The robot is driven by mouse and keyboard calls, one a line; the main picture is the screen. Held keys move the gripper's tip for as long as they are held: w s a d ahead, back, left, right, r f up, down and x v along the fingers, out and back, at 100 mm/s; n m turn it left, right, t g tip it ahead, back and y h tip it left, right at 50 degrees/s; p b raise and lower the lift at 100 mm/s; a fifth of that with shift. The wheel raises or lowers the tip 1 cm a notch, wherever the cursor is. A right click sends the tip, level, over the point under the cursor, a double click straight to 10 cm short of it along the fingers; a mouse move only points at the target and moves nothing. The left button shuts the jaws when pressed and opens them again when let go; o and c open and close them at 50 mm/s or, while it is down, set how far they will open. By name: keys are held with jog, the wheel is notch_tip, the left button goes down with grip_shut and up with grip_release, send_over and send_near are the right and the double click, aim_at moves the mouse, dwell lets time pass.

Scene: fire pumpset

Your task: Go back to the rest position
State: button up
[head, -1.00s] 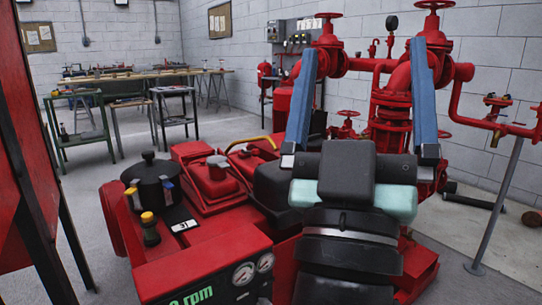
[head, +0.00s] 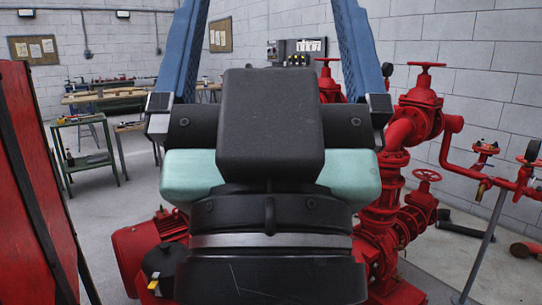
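My gripper (head: 268,12) is large and close in the middle of the head view, pointing up and away from me. Its two blue fingers stand wide apart with nothing seen between them; their tips are cut off by the top edge. The gripper's black and pale green body hides much of the red pumpset (head: 145,247) behind it. The gripper touches nothing that I can see.
Red pipes and a valve (head: 418,95) stand close on the right. A red panel (head: 30,190) is close on the left. A green table (head: 85,160) and a workbench stand at the back left. Grey floor shows between them.

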notch_tip(320, 180, up, 15)
jog(key=p, duration=1.2)
jog(key=shift+p, duration=0.3)
